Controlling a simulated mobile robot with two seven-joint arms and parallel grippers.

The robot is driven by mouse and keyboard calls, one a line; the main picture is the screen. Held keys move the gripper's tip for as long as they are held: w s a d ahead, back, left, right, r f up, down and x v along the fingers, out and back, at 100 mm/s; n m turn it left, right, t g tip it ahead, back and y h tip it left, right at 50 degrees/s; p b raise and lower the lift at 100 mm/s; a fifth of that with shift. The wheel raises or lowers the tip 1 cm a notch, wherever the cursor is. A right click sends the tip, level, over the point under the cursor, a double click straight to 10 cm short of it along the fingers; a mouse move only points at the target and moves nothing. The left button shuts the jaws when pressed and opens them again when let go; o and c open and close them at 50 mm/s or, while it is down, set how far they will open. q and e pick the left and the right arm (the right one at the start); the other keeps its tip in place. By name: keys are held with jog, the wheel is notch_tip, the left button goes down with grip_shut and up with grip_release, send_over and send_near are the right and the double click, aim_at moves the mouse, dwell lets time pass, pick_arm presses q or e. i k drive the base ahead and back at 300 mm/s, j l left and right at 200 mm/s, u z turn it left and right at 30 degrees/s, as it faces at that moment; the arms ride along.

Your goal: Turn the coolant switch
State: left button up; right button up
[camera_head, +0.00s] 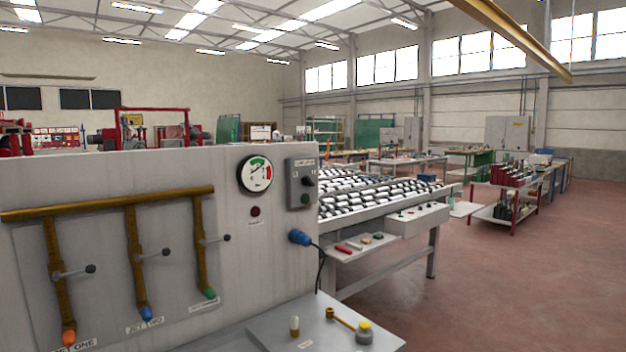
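A grey switch box (301,193) is mounted at the upper right of the machine's grey panel. It carries a dark knob (308,181) and a green round button or lamp (305,198) below it. The label at the top of the box is too small to read, so I cannot tell for sure that this is the coolant switch. A round gauge (257,174) with green and red zones sits to its left, with a dark red lamp (255,211) below. Neither of my grippers is in view.
A brass pipe (110,203) with three lever valves and coloured nozzles runs across the panel's left. A blue plug (299,237) with a black cable juts out below the switch box. A shelf (290,325) with small items stands below.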

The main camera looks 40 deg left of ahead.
aim_at(306, 180)
jog(key=i+l+u, duration=0.1)
jog(key=i+u, duration=0.2)
jog(key=u, duration=0.2)
jog(key=i+l+u, duration=0.15)
jog(key=u, duration=0.35)
jog(key=i+l+u, duration=0.3)
jog(key=u, duration=0.2)
jog(key=i+l+u, duration=0.15)
jog(key=l+u, duration=0.35)
jog(key=i+l+u, duration=0.15)
jog(key=l+u, duration=0.15)
jog(key=u, duration=0.2)
jog(key=l+u, duration=0.5)
jog(key=j, duration=0.1)
